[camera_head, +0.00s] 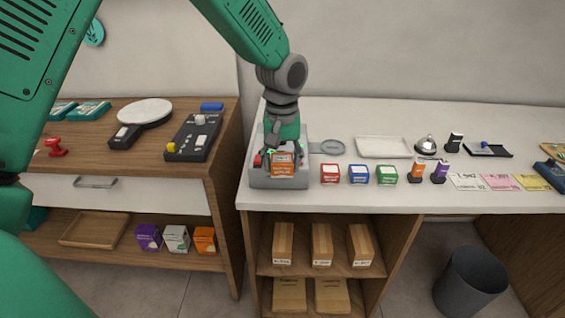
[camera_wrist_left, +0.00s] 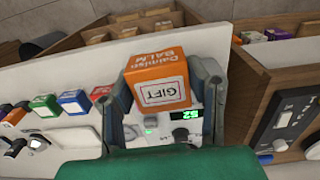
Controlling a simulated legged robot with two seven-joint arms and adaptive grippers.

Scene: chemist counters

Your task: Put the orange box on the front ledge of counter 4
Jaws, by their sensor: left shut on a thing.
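My left gripper (camera_head: 283,155) is shut on an orange box (camera_head: 283,170) above the grey device at the left end of the white counter (camera_head: 340,198). In the left wrist view the box (camera_wrist_left: 157,72) sits between the two fingers and shows a white GIFT label. The device (camera_wrist_left: 185,122) with a lit green display lies behind it there; I cannot tell whether box and device touch. Another orange box (camera_head: 204,240) stands on the wooden counter's lower shelf. I see no number marking counter 4. My right gripper is out of view.
Red (camera_head: 330,173), blue (camera_head: 359,174) and green (camera_head: 387,174) boxes stand right of the device. A white tray (camera_head: 383,147) and a bell (camera_head: 426,145) are behind them. The wooden counter (camera_head: 70,150) at left holds a black keypad unit (camera_head: 194,137). A bin (camera_head: 470,282) stands on the floor.

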